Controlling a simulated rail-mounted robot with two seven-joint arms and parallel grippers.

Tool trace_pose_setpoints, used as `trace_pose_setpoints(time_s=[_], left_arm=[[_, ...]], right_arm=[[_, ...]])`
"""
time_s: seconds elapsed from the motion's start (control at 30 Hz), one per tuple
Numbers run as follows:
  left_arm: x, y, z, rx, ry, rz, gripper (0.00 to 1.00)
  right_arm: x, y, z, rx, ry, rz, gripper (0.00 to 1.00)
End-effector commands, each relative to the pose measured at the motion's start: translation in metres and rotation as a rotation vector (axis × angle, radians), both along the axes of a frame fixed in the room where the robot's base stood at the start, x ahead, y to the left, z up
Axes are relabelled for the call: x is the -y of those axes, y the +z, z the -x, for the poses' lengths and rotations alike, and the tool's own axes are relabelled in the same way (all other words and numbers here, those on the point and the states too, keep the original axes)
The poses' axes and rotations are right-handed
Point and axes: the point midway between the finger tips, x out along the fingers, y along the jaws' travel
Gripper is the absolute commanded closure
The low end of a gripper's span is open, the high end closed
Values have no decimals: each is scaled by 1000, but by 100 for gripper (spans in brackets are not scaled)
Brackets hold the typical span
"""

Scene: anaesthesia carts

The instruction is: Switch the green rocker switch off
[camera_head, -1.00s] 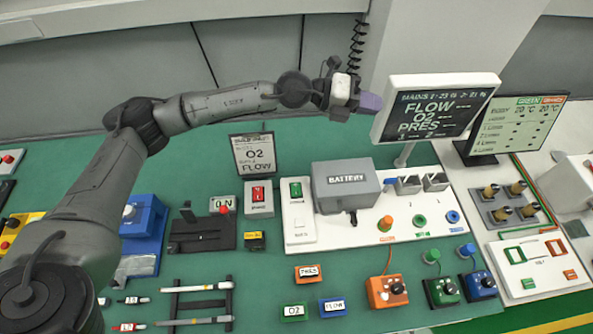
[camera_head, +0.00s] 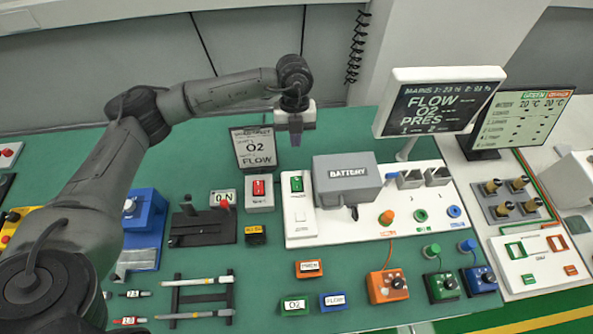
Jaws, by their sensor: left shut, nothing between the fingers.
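My left gripper (camera_head: 295,138) is shut and empty. It points down and hangs above and behind the green switch, apart from it. A red rocker switch (camera_head: 258,188) sits on a separate white block just left of the green one. My right gripper is not in view.
The grey battery box (camera_head: 346,184) stands just right of the green switch. An O2/FLOW sign (camera_head: 254,149) stands behind the red switch. A monitor (camera_head: 435,103) rises at the back right.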

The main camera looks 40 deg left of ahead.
Motion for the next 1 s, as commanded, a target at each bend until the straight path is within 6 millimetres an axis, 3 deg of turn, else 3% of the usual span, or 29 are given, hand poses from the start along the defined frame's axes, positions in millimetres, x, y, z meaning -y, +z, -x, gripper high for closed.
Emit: trace_pose_setpoints(time_s=[0.57, 0.77, 1.0], left_arm=[[1, -4, 0, -5, 37, -3, 100], [6, -28, 5, -8, 35, -3, 100], [14, -72, 12, -7, 35, -2, 100]], right_arm=[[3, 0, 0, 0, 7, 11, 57], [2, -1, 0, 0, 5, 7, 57], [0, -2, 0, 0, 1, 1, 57]])
